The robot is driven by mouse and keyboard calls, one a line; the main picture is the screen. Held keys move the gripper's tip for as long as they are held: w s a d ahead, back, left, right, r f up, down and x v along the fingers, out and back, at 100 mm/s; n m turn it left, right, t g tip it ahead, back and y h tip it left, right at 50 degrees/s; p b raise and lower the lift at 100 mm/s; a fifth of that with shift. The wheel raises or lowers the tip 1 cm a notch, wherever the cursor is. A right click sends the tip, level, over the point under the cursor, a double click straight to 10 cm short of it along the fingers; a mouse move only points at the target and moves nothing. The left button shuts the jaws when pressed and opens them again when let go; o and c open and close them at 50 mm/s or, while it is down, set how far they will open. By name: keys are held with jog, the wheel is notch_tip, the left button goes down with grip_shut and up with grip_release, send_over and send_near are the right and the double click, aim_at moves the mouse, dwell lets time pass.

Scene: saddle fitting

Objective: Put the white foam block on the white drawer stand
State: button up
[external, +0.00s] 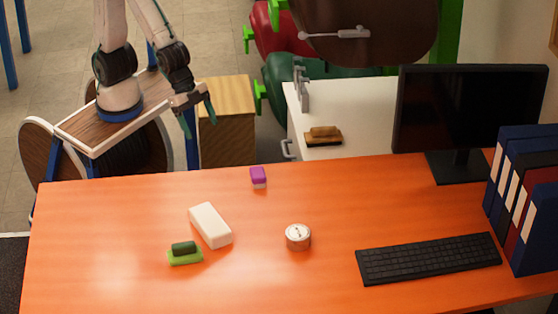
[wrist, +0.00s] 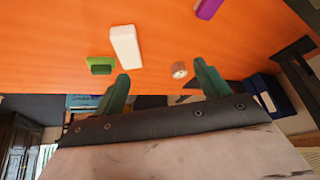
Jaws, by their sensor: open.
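The white foam block (external: 210,226) lies flat on the orange desk, left of centre. It also shows in the wrist view (wrist: 126,46), beyond my fingers. The white drawer stand (external: 355,109) is behind the desk at the upper middle, with a grey handle on its front. A wooden-backed brush (external: 323,135) lies on its top near the front edge. My gripper (external: 192,104) is open and empty, in the air beyond the desk's far left edge, away from the block. Its two green fingers (wrist: 160,90) stand wide apart in the wrist view.
On the orange desk (external: 130,220) are a green brush (external: 184,254) close to the block, a tape roll (external: 298,237), a purple-and-white eraser (external: 258,177), a keyboard (external: 428,259), a monitor (external: 470,110) and several binders (external: 525,190). A wooden cabinet (external: 227,125) stands left of the drawer stand.

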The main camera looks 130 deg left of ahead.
jog(key=w+d+f+m+t+h, duration=0.1)
jog(key=w+d+f+t, duration=0.1)
jog(key=w+d+f, duration=0.55)
jog(key=m+h, duration=0.1)
jog(key=h, duration=0.1)
send_near(212, 222)
jog(key=shift+t, duration=0.4)
jog(key=x, duration=0.4)
jog(key=shift+s+f, duration=0.1)
jog(key=shift+f, duration=0.35)
jog(key=x, duration=0.7)
jog(key=shift+d+f, duration=0.2)
jog(key=shift+f, duration=0.1)
jog(key=c, duration=0.8)
jog(key=shift+r, duration=0.2)
